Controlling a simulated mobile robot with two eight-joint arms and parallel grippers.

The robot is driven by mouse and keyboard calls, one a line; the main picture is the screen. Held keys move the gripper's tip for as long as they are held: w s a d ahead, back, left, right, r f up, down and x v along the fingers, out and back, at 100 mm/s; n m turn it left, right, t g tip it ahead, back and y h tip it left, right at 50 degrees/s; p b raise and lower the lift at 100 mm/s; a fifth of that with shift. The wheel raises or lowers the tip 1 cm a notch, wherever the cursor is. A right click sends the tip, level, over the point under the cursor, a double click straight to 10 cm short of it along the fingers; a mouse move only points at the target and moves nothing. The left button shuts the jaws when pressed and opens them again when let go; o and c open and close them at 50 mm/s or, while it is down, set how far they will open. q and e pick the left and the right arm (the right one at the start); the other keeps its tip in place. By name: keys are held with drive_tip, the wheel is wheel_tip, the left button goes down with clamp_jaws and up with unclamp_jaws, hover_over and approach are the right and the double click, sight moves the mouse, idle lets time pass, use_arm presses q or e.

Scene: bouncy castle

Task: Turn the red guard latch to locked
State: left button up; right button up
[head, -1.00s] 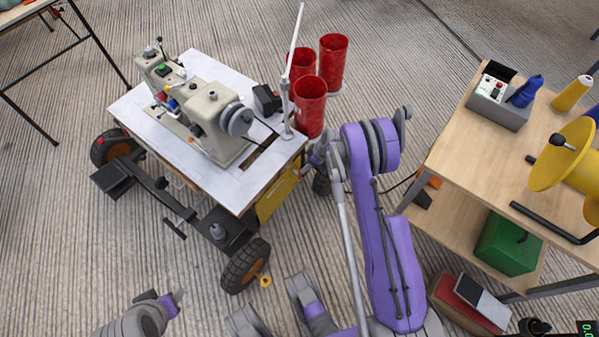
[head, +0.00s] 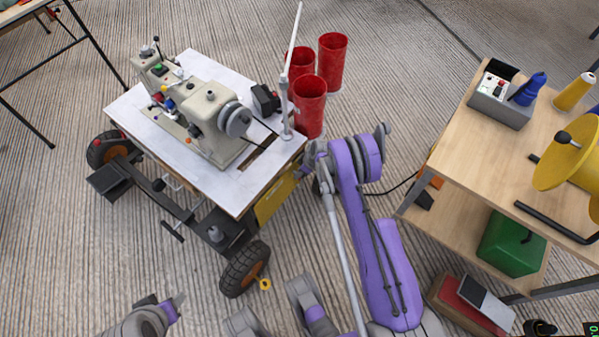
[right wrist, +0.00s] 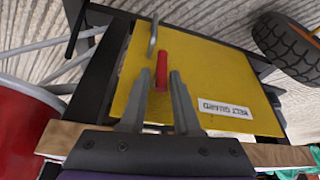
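The red guard latch (right wrist: 161,72) is a short red bar on the yellow belt guard panel (right wrist: 225,75), pointing along my fingers in the right wrist view. The panel also shows in the head view (head: 277,197), on the side of the sewing machine cart. My right gripper (right wrist: 162,75) is open, its fingertips on either side of the latch with a small gap on each side. The latch itself cannot be made out in the head view. My left gripper (head: 178,302) is low at the left of the head view; its fingers are too unclear to judge.
A bent grey metal rod (right wrist: 153,35) stands beyond the latch. The sewing machine (head: 205,115) sits on the white cart top (head: 125,105). Red cylinders (head: 309,105) stand close to my right gripper. A wooden workbench (head: 455,140) is at the right.

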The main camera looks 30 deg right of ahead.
clamp_jaws()
drive_tip(key=shift+s+a+f+t+h+b, duration=0.15)
drive_tip(key=shift+t+h+b, duration=0.1)
drive_tip(key=shift+h+b, duration=0.25)
drive_tip(key=shift+w+a+t+h+b, duration=0.15)
drive_tip(key=shift+t+h+b, duration=0.15)
drive_tip(key=shift+h, duration=0.2)
drive_tip(key=shift+s+a+f+n+t+h+b, duration=0.25)
drive_tip(key=shift+n+t+h+b, duration=0.4)
drive_tip(key=shift+t+h, duration=1)
drive_tip(key=shift+s+a+f+n+t+h+b, duration=0.1)
drive_tip(key=shift+a+f+n+t+h+b, duration=0.45)
drive_tip(key=shift+h, duration=1.95)
drive_tip(key=shift+s+a+f+n+t+h+b, duration=0.1)
drive_tip(key=shift+n+t+h+b, duration=0.65)
drive_tip(key=shift+t+h, duration=1)
drive_tip(key=shift+d+h, duration=0.1)
drive_tip(key=shift+h, duration=0.4)
